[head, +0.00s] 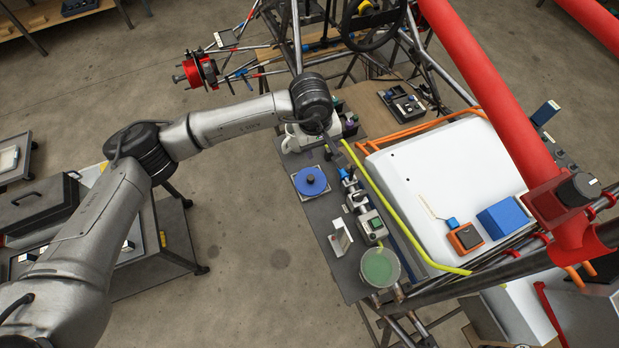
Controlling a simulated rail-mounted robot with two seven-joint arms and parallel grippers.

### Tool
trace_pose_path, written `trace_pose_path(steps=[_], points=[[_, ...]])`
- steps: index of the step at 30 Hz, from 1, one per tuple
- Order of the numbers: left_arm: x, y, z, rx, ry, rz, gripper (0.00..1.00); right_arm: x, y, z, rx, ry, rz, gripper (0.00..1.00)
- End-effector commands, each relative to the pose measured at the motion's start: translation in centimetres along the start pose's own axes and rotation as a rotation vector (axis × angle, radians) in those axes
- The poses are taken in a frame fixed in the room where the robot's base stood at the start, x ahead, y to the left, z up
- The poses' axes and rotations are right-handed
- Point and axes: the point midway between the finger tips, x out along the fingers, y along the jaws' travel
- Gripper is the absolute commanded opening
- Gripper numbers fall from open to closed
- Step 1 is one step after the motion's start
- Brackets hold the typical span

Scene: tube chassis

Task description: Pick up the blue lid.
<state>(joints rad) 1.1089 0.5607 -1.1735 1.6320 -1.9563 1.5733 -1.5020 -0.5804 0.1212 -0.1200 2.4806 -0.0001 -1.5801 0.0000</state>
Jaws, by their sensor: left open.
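The blue lid (314,187) is a round flat disc with a dark knob in its middle. It lies on a small light square plate on the narrow grey work surface (318,240). My left gripper (331,147) is above the far end of that surface, up and slightly right of the lid in the picture. It is open and apart from the lid. Its fingers are small and partly hidden by my wrist. My right gripper is not in view.
Small fittings and a grey box (372,225) stand right of the lid. A green-topped round container (380,267) is at the near end. A yellow tube (385,205) borders a white panel (440,180) holding a blue box (503,218). A red tube rises at right.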

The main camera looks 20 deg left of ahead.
Motion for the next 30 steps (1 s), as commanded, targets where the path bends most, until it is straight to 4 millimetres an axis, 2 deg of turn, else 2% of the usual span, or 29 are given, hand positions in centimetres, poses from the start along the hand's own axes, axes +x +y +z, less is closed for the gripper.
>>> trace_pose_path(steps=[3, 8, 11, 21, 30], points=[[-0.2, -2.1, -0.1, 0.134, 0.000, -0.129, 0.52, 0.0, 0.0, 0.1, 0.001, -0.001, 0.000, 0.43], [0.0, -2.5, -0.1, 0.243, -0.010, -0.153, 0.52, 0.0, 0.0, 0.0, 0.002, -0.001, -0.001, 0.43], [1.0, -2.6, -0.1, 0.266, -0.015, -0.154, 0.52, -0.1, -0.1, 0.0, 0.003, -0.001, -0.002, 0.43], [6.4, -3.4, -0.1, 0.267, -0.016, -0.151, 0.52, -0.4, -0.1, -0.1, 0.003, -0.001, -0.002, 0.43], [8.4, -3.7, -0.1, 0.267, -0.014, -0.149, 0.52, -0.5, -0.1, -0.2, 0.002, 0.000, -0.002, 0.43]])
